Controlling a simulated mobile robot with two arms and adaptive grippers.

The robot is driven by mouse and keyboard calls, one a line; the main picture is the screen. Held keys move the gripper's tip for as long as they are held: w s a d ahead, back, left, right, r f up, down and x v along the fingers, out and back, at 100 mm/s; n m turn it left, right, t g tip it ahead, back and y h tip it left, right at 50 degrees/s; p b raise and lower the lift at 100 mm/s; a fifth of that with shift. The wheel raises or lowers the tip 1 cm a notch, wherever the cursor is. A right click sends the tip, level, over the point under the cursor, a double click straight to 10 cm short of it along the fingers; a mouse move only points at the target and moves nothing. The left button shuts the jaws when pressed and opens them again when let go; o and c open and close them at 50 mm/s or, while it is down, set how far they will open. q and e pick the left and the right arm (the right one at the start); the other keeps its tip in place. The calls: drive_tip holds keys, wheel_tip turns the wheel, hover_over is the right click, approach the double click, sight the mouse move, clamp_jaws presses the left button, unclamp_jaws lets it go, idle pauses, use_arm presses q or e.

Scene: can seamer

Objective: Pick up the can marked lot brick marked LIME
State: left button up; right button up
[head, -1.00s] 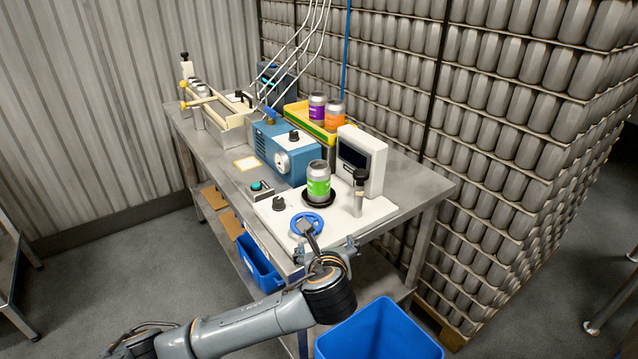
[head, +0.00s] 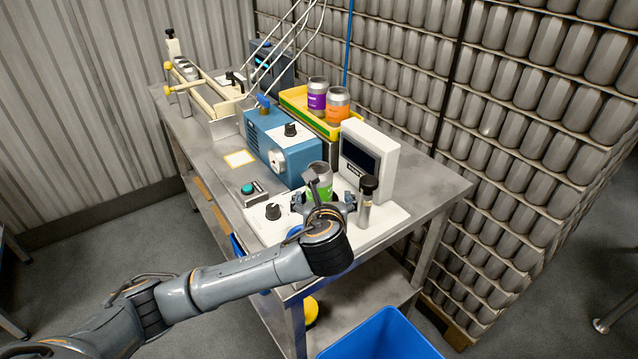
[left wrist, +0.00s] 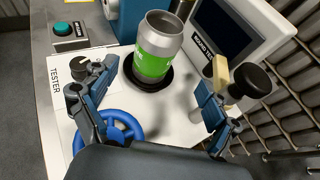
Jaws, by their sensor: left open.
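The silver can with the green label (left wrist: 156,62) stands upright on a round black pad (left wrist: 150,81) on the white tester plate. In the head view the same can (head: 318,176) is partly hidden behind my left gripper (head: 325,195). In the left wrist view my left gripper (left wrist: 158,95) is open, one finger on each side, with the can ahead of and between the fingers. Nothing is held. The lettering on the green label is too small to read. My right gripper is not in view.
A white display box (head: 369,160) and a black-knobbed post (head: 365,203) stand right of the can. A blue handwheel (left wrist: 108,127) is in front. A yellow tray (head: 294,97) behind holds a purple-labelled can (head: 317,94) and an orange-labelled can (head: 338,105). A blue bin (head: 379,337) stands below.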

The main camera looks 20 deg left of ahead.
sight(319, 189)
use_arm(q)
drive_tip(key=x, duration=0.4)
drive_tip(key=shift+w+a+f, duration=0.1)
drive_tip(key=shift+w+f, duration=0.05)
drive_tip(key=shift+w, duration=0.05)
drive_tip(key=x, duration=0.4)
drive_tip(key=shift+s+a+p, duration=0.1)
drive_tip(key=shift+a+p, duration=0.25)
drive_tip(key=shift+w+a+f, duration=0.1)
drive_tip(key=shift+w+f, duration=0.05)
drive_tip(key=shift+w, duration=0.3)
drive_tip(key=c, duration=0.9)
drive_tip(key=shift+c, duration=0.2)
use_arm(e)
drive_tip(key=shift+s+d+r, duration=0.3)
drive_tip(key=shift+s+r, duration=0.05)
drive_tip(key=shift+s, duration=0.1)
